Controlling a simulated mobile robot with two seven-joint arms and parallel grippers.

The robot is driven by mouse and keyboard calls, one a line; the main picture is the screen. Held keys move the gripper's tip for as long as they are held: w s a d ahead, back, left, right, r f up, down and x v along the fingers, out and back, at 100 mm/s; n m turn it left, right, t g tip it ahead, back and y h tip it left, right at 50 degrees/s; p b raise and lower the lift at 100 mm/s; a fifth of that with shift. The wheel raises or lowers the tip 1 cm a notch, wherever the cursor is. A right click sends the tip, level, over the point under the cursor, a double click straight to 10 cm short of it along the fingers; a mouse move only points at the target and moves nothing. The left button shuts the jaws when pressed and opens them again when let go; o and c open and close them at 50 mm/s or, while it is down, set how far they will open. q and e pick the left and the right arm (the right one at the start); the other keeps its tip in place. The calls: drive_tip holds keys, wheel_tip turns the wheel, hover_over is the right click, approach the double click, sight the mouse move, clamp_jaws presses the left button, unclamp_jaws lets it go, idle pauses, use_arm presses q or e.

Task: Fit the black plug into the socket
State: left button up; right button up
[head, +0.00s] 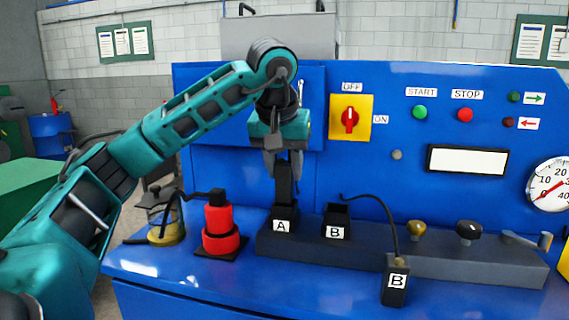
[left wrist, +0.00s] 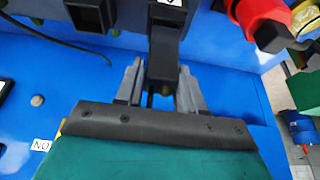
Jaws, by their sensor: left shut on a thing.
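My left gripper (head: 284,172) points down above socket A (head: 281,226) and is shut on a black plug (head: 284,190). The plug stands upright, and its lower end meets the top of socket A; how deep it sits I cannot tell. In the left wrist view the plug (left wrist: 163,52) is between the two fingers (left wrist: 160,90), in line with the socket labelled at the top edge. Socket B (head: 337,216) beside it looks empty. Another black plug marked B (head: 396,285) is at the front of the ledge, on a black cable. My right gripper is not in view.
A red stepped piece (head: 219,240) with a black top stands left of socket A, beside a yellow-based jar (head: 166,233). The grey rail (head: 440,268) carries knobs and a lever at right. The blue panel (head: 235,170) rises close behind.

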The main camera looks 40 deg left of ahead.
sight(283, 165)
use_arm(q)
drive_tip(key=shift+f+b, duration=0.6)
drive_tip(key=shift+f, duration=0.7)
drive_tip(key=o, duration=1.3)
drive_tip(key=shift+c, duration=0.2)
drive_tip(key=p+v, duration=0.3)
drive_tip(key=v, duration=0.6)
drive_tip(key=shift+w, duration=0.1)
drive_tip(key=shift+v, duration=1.95)
drive_tip(key=shift+s+d, duration=0.1)
drive_tip(key=shift+s, duration=0.1)
drive_tip(key=shift+f, duration=0.1)
